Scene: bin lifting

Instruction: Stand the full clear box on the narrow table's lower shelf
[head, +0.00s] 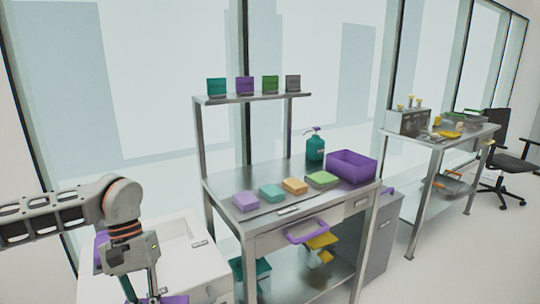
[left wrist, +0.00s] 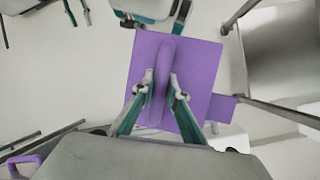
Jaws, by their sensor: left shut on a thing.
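My left gripper (head: 152,297) is at the bottom left of the head view, beside the white cabinet. In the left wrist view the left gripper (left wrist: 159,85) is shut on the raised handle of a flat purple lid (left wrist: 200,70). The lid's edge (head: 172,300) just shows at the bottom of the head view. Any clear box walls or contents under the lid are hidden. A steel table (head: 425,190) with a lower shelf stands at the far right; a grey tray (head: 450,184) is on that shelf. My right gripper is not in view.
A white cabinet (head: 190,270) is at left. A black chair (head: 513,160) stands at far right.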

